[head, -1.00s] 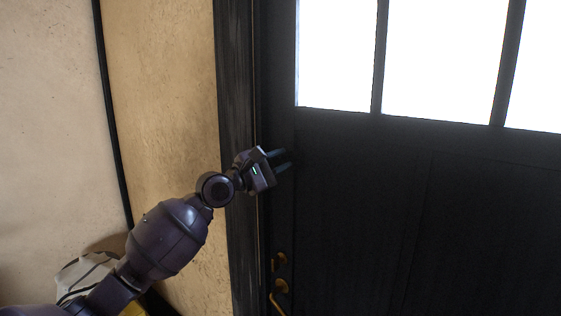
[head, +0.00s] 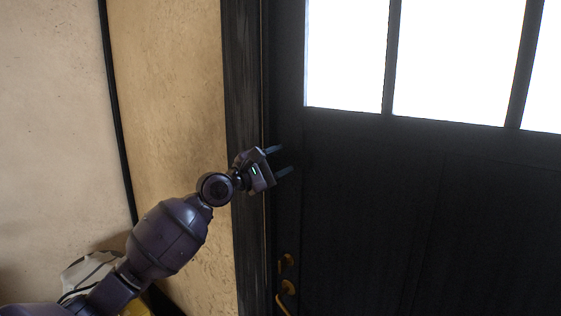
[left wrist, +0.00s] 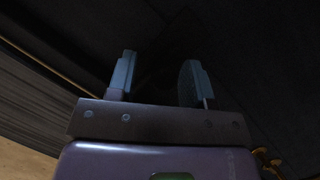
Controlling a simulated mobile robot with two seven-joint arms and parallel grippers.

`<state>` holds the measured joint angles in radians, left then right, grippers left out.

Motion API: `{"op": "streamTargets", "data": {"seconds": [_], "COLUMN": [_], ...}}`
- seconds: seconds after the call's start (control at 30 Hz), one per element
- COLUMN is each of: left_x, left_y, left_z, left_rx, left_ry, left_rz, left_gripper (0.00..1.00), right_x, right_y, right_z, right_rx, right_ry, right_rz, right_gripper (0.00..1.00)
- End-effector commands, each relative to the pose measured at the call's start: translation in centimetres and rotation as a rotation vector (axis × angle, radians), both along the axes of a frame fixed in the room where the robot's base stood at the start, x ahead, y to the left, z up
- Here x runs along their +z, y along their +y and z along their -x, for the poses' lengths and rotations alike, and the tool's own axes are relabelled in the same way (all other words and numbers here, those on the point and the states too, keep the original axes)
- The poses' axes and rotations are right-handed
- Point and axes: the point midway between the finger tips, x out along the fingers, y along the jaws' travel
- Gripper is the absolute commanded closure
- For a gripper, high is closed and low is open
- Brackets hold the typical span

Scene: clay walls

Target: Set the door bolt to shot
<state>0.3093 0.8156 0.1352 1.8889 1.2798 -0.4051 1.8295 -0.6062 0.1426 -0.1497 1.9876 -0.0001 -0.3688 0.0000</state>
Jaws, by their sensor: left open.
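The dark door (head: 370,215) fills the right of the head view; it also shows in the left wrist view (left wrist: 250,50). My left gripper (head: 286,159) is open in front of the door's left edge, beside the frame and below the window panes. In the left wrist view its two fingers (left wrist: 160,62) stand apart with dark surface beyond them. I cannot make out the bolt or its position; the area around the fingers is very dark. Whether the fingers touch anything is not clear. My right gripper is not in view.
A brass door handle (head: 287,287) and a small brass fitting (head: 286,260) sit low on the door's left edge, below my gripper. The dark door frame (head: 245,110) and clay wall (head: 170,110) lie left. A whitish object (head: 88,270) is at lower left.

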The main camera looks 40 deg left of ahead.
Motion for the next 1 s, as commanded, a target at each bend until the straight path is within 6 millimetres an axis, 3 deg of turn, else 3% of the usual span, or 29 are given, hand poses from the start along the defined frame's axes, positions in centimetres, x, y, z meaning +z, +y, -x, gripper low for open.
{"op": "streamTargets", "data": {"seconds": [0.6, 1.0], "left_x": [-2.1, -2.2], "left_y": [3.5, 4.1], "left_z": [8.0, 9.3], "left_rx": [0.002, 0.001], "left_ry": [0.002, 0.001], "left_rz": [-0.001, 0.0], "left_gripper": [0.53, 0.53], "right_x": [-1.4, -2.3], "right_y": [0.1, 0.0], "right_z": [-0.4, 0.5], "right_rx": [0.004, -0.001], "right_ry": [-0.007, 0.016], "right_rz": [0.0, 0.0], "right_gripper": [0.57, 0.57]}}
